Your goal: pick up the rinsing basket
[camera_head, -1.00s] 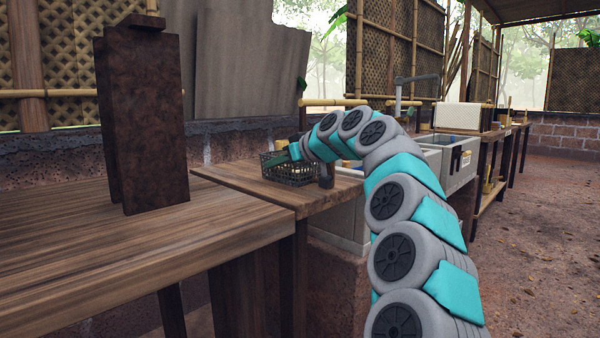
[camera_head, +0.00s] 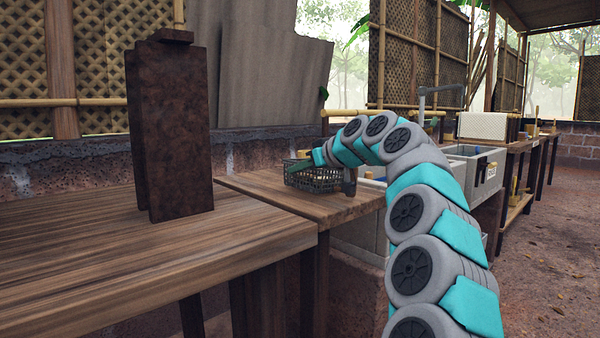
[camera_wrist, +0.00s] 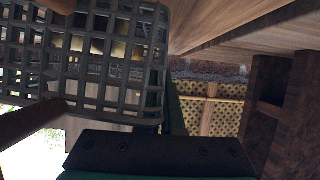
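The rinsing basket (camera_head: 314,180) is a dark, open-mesh basket on the far end of the wooden table, left of the sinks. My gripper (camera_head: 320,157) is at its rim, with a green finger reaching over the basket's top. In the wrist view, which looks upside down, the basket's mesh wall (camera_wrist: 95,55) fills the upper left, close to the camera. A narrow green finger lies along the basket's edge, above my gripper's dark body. Whether the fingers are closed on the rim cannot be told.
A tall dark brown block (camera_head: 170,130) stands on the near wooden table (camera_head: 130,250). A small brown upright piece (camera_head: 349,182) is just right of the basket. Grey sinks (camera_head: 470,170) stand beyond my arm. The near tabletop is mostly clear.

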